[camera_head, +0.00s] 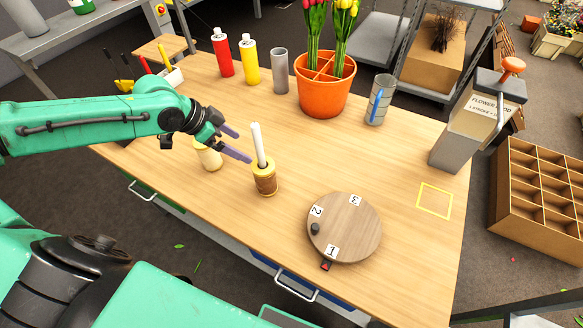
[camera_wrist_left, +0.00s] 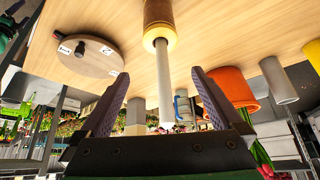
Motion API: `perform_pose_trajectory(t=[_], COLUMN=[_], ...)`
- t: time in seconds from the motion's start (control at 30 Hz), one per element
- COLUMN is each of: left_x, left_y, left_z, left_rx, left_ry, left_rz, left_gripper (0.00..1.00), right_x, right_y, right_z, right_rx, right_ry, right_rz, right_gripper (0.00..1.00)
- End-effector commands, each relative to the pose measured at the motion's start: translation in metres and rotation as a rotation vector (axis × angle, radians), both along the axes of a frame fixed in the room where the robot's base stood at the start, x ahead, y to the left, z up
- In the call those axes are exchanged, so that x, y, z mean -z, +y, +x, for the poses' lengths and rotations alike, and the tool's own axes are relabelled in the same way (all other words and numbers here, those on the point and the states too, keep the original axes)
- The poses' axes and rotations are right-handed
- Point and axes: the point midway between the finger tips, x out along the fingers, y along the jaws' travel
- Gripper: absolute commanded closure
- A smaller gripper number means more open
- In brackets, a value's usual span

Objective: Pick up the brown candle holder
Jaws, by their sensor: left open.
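The brown candle holder (camera_head: 264,181) stands upright on the wooden table, with a yellow rim and a tall white candle (camera_head: 258,146) in it. My left gripper (camera_head: 239,144) is open and empty, its purple fingers just left of the candle in the head view. In the left wrist view the brown holder (camera_wrist_left: 158,13) is at the top edge, partly cut off, and its white candle (camera_wrist_left: 164,85) lines up with the gap between the fingers. A cream candle holder (camera_head: 209,158) stands beneath the left gripper, partly hidden by it. My right gripper is not in view.
A round turntable board (camera_head: 345,240) with numbers lies at front right. The table around the brown holder is mostly clear.

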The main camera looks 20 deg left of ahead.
Motion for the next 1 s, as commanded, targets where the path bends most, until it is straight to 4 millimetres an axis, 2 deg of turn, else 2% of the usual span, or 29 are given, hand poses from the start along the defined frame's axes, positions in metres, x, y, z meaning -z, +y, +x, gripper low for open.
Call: perform_pose_trajectory(t=[0.1, 0.3, 0.37, 0.47, 0.7, 0.87, 1.0], left_x=[0.026, 0.050, 0.058, 0.070, 0.092, 0.118, 0.123], left_y=[-0.009, -0.020, -0.024, -0.028, -0.037, -0.045, -0.046], left_z=[0.007, 0.021, 0.024, 0.030, 0.041, 0.053, 0.055], left_rx=[-0.002, -0.003, -0.003, -0.003, -0.002, -0.001, 0.001], left_ry=[0.008, 0.004, 0.004, 0.004, 0.007, 0.006, 0.005], left_rz=[-0.011, -0.012, -0.011, -0.008, -0.006, -0.003, 0.000], left_gripper=[0.00, 0.00, 0.00, 0.00, 0.00, 0.00, 0.00], right_x=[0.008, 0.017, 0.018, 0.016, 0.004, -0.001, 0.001], right_y=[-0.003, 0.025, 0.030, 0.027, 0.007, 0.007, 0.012], right_z=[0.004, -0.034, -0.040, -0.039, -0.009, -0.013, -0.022], right_rx=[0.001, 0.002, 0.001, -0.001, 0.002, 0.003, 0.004], right_ry=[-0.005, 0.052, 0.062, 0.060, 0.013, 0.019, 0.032], right_rz=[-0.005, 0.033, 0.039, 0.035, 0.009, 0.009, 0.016], right_gripper=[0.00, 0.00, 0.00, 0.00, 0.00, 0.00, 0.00])
